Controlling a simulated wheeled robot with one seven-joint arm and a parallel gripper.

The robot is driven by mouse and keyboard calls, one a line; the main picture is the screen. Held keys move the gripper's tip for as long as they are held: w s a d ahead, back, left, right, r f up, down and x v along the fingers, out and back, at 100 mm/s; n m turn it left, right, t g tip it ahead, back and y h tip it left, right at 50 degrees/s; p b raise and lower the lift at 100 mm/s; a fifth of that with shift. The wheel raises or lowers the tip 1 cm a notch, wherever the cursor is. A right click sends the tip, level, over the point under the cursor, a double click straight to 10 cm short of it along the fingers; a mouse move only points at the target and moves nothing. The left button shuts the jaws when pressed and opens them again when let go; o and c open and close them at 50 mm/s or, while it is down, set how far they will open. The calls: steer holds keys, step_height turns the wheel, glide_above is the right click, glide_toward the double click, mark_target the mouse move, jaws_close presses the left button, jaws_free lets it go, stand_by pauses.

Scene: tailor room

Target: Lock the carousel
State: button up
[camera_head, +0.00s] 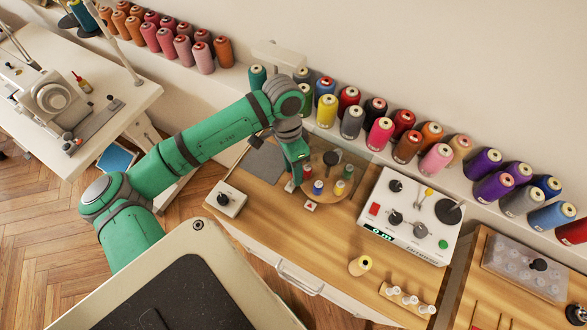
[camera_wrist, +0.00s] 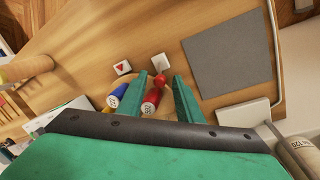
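The carousel (camera_head: 330,197) is a round wooden disc on the bench, carrying small red, blue and green spools and a dark knob (camera_head: 331,158). My gripper (camera_head: 297,182) points down at the carousel's left edge. In the wrist view my gripper (camera_wrist: 163,88) has its two green fingers apart. A red ball-like knob (camera_wrist: 160,80) and a red spool (camera_wrist: 150,101) show between or just beyond them; contact cannot be told. A blue and yellow spool (camera_wrist: 114,97) lies left of the fingers. A white block with a red triangle (camera_head: 309,207) sits before the disc; the wrist view also shows it (camera_wrist: 122,68).
A white control box (camera_head: 410,218) stands right of the carousel. A small switch box (camera_head: 230,200) and a grey mat (camera_head: 264,160) are at left. Thread cones (camera_head: 381,133) line the back shelf.

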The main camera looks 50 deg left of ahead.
jaws_close()
steer(key=shift+s, duration=0.15)
steer(key=s+t, duration=0.1)
steer(key=t, duration=0.1)
steer(key=s+t+y, duration=0.1)
steer(key=t, duration=0.1)
steer(key=shift+s+d+r, duration=0.1)
steer(key=shift+d+r, duration=0.05)
steer(key=shift+d, duration=0.25)
steer(key=t, duration=0.1)
steer(key=s+t+y, duration=0.1)
steer(key=t, duration=0.1)
steer(key=shift+s+d+f+m+t, duration=0.2)
steer(key=shift+s+d+m+t, duration=0.1)
steer(key=shift+s, duration=0.1)
steer(key=shift+s+d+f+t+y, duration=0.15)
steer(key=shift+s+t+y, duration=0.25)
steer(key=shift+t, duration=0.5)
steer(key=shift+f, duration=0.1)
